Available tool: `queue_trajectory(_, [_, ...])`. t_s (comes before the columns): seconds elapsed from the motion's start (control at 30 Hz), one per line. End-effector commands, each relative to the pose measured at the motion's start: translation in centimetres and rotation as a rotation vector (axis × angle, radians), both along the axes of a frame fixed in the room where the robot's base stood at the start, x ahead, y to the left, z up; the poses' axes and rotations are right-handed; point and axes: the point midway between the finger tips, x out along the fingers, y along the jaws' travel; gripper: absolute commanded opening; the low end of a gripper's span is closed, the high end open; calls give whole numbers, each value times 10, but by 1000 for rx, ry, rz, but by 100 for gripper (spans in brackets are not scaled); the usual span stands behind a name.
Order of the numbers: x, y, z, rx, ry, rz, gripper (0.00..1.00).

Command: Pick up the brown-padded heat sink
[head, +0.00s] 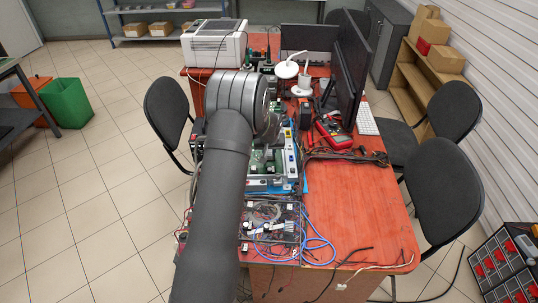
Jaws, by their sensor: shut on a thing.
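I cannot make out the brown-padded heat sink in the head view. My dark grey arm runs up the middle of the picture and its thick joint covers part of the bench. My gripper's fingers are hidden behind that joint, so I cannot see what lies between them. A green circuit board (262,163) in a pale metal frame lies just right of the arm, on a blue mat (304,180).
A clear-topped unit (268,222) with coiled blue hoses (318,245) lies in front. Behind stand monitors (352,65), a red multimeter (335,136) and a white printer-like box (213,45). Chairs (446,205) flank the bench.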

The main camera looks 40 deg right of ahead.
Motion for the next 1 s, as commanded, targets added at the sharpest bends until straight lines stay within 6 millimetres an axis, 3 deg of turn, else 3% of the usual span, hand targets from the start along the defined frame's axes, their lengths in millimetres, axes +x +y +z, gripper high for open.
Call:
queue_trajectory(0.27, [0,0,6,-1,-2,0,1])
queue_trajectory(0.53, [1,-1,46,-3,-3,0,1])
queue_trajectory(0.8, [-64,-13,80,-2,-1,-6,1])
queue_trajectory(1.0, [-98,-19,100,-2,-1,-3,1])
